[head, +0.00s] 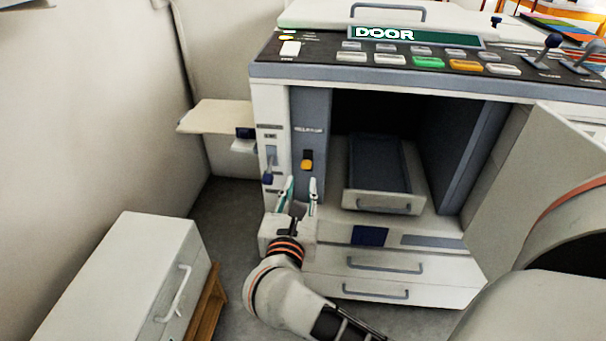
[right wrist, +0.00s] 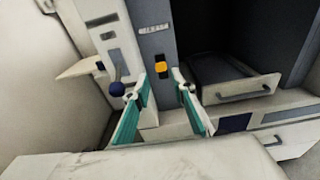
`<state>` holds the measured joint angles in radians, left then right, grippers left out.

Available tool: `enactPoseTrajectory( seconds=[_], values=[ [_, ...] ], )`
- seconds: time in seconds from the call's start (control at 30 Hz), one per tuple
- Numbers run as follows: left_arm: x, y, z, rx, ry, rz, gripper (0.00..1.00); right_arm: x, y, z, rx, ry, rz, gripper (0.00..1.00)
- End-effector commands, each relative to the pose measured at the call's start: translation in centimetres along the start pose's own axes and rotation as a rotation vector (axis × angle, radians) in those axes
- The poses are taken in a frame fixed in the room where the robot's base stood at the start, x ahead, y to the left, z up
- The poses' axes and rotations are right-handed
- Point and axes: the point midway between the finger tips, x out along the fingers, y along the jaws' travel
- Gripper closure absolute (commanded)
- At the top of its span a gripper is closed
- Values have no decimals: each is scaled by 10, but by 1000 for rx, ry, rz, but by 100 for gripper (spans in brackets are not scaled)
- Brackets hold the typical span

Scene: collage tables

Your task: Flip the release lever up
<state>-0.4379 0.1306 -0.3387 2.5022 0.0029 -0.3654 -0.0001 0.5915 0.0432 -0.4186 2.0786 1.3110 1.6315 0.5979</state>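The release lever (head: 307,164), a small orange tab in a dark slot, sits on the grey strip left of the copier's open bay. It also shows in the right wrist view (right wrist: 160,67), just beyond the gap between my fingers. The same fingers show in the right wrist view (right wrist: 161,86). My left gripper is out of view.
A blue-knobbed lever (head: 268,178) stands left of the orange one, close to my left fingertip in the picture. The copier door (head: 545,165) hangs open at right. A drawer (head: 380,203) sits in the bay. A white cabinet (head: 125,275) stands at lower left.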

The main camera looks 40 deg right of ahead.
Motion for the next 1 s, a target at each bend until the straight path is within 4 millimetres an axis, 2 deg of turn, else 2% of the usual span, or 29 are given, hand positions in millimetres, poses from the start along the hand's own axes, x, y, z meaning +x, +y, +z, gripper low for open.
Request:
enactPoseTrajectory(
  seconds=[0.1,0.23,0.83,0.93,1.0],
  values=[
    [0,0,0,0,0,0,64,-15,0,-1,0,2,1,75],
    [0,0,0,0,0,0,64,-22,0,0,-1,1,0,75],
    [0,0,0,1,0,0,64,-23,0,0,-4,-3,1,75],
    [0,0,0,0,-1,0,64,-26,-5,6,-53,-44,5,75],
    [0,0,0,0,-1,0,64,-31,-12,17,-141,-117,13,75]
  ],
)
